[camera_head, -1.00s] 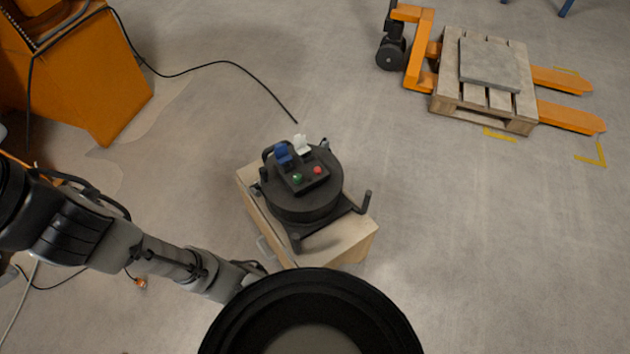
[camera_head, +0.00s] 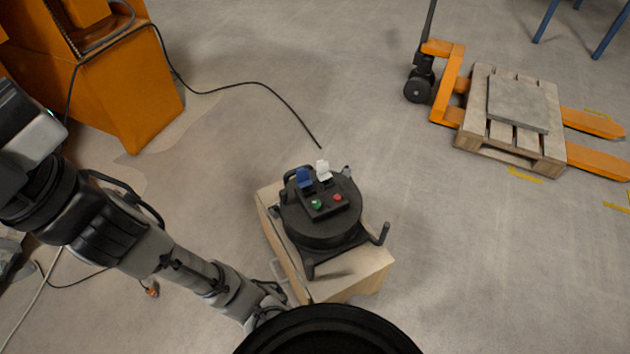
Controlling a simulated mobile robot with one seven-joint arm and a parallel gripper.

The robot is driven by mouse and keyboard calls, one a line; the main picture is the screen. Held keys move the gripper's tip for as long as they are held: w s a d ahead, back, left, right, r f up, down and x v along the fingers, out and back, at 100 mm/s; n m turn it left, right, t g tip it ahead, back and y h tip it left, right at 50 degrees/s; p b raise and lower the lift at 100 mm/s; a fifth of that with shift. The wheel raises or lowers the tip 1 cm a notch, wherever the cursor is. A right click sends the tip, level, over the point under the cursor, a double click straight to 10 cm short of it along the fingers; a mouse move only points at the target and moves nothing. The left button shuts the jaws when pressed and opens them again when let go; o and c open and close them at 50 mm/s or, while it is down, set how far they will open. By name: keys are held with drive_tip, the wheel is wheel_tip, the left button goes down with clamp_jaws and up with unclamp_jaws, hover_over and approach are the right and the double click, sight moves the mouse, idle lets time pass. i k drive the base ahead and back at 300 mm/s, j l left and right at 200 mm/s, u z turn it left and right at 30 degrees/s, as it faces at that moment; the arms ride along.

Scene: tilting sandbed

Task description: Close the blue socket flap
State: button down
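The blue socket flap (camera_head: 304,178) stands raised on top of a round black cable reel (camera_head: 318,226). A white flap (camera_head: 323,170) stands raised just to its right. In front of them on the same panel are a green button (camera_head: 317,205) and a red button (camera_head: 337,197). The reel sits on a light wooden box (camera_head: 367,267). My arm comes in from the left and runs down toward the lower middle, left of the box. My gripper is not visible; a black round part of my own body fills the bottom middle of the picture.
An orange machine (camera_head: 130,85) stands at the upper left, with a black cable (camera_head: 265,88) on the floor toward the reel. A wooden pallet (camera_head: 512,150) with a grey slab (camera_head: 518,103) rests on an orange pallet truck (camera_head: 447,85). The floor right of the box is clear.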

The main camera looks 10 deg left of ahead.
sight(302, 175)
drive_tip(key=z, duration=2.5)
drive_tip(key=i+l+z, duration=0.15)
drive_tip(key=i+z, duration=0.15)
drive_tip(key=i, duration=0.35)
drive_tip(key=i+j+u, duration=0.1)
drive_tip(key=i+u, duration=2.65)
drive_tip(key=i+j+u, duration=0.1)
drive_tip(key=i+u, duration=0.35)
drive_tip(key=i+l+u, duration=0.1)
drive_tip(key=i+u, duration=0.7)
drive_tip(key=i, duration=0.85)
